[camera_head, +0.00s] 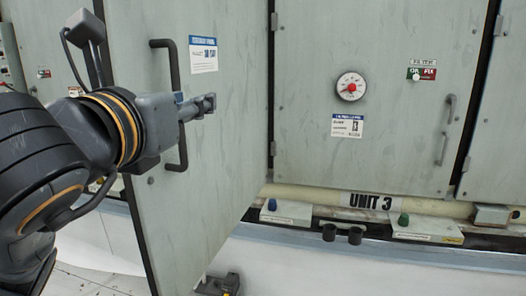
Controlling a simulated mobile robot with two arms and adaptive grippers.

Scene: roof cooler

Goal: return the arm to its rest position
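My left arm comes in from the left, and its gripper (207,104) is in front of an open grey-green cabinet door. The gripper crosses in front of the dark bar handle (183,150) on that door (220,140), with its fingertips to the right of the bar. I see nothing between the fingertips. The fingers show edge-on, so their opening is unclear, and contact with the handle cannot be judged.
The door stands out from the cabinet, hinged at its right side. Below runs a ledge with a blue knob (272,204), a green knob (403,219) and a "UNIT 3" label (370,201).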

